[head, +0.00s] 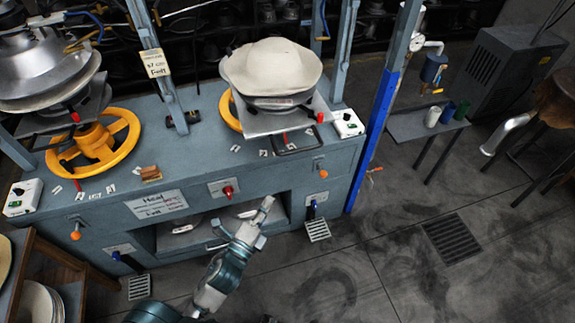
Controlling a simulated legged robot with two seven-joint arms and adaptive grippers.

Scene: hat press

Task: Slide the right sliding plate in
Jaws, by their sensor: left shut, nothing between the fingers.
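A grey square plate (262,125) sticks out over the front of the press bench under a pale felt hat form (272,68) on the right. I take it for the right sliding plate. My left gripper (267,203) is shut and empty. It is in front of the bench's lower opening (172,240), lower in the picture than the plate and apart from its handle. Only one arm shows; my right gripper is not in view.
A yellow handwheel (98,150) and a second hat form (45,75) are on the bench's left. A blue post (370,140) stands at the bench's right end. A small side table (410,125) holds cups. Floor (400,260) at the right is clear.

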